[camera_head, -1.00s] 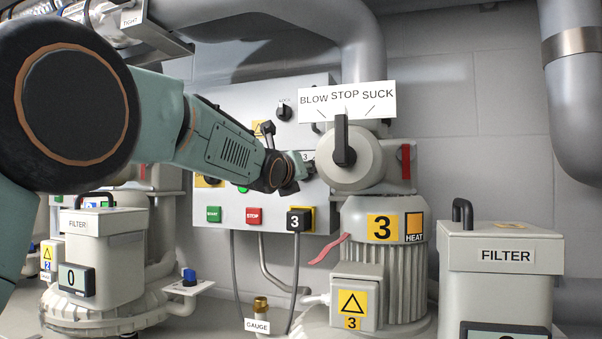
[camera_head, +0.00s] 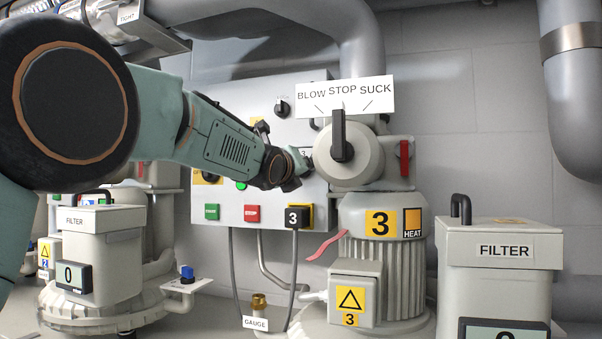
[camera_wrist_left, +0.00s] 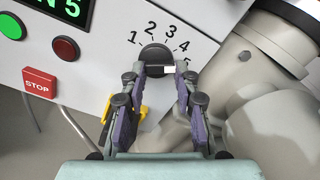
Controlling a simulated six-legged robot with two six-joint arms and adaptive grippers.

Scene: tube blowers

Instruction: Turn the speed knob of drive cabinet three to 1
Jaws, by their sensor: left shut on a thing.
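A white mark shows at the knob's lower right, near the 5. A display (camera_wrist_left: 62,8) there ends in a green 5. My left gripper (camera_wrist_left: 160,72) is shut on the knob, one finger on each side. In the head view my left gripper (camera_head: 297,165) hides the knob. My right gripper is not in view.
The blower (camera_head: 350,160) with its BLOW STOP SUCK lever stands close right of my gripper. STOP (camera_head: 252,214) and START (camera_head: 212,212) buttons sit low on the cabinet. Filter boxes stand left (camera_head: 90,245) and right (camera_head: 500,270). A large pipe (camera_head: 362,50) runs above.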

